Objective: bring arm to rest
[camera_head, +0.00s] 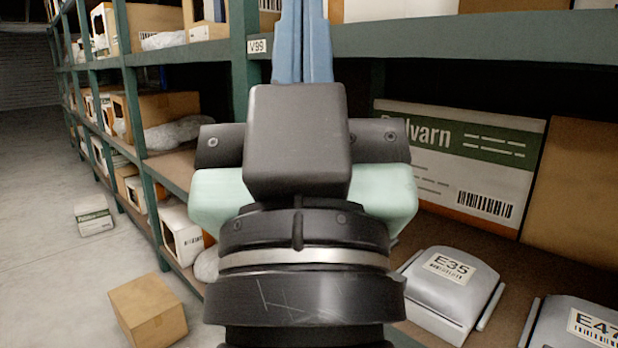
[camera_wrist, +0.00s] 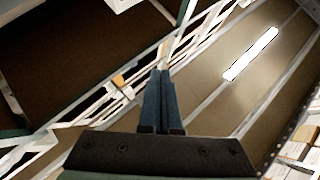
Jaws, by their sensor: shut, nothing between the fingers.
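My gripper (camera_head: 302,50) is in front of the green rack in the head view, with its blue fingers pointing up past a shelf beam. The fingers are together and nothing shows between them. My wrist hides part of the rack behind it. In the wrist view my gripper (camera_wrist: 164,85) is also shut, its dark blue fingers side by side. Beyond the fingers, that view shows a lit ceiling and white railings.
Green racks (camera_head: 460,38) fill the right and run back along the left. Grey lidded bin E35 (camera_head: 440,300), bin E47 (camera_head: 575,325) and a Dalvarn box (camera_head: 450,165) are on the right shelf. A carton (camera_head: 148,310) and a small box (camera_head: 94,216) lie on the aisle floor.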

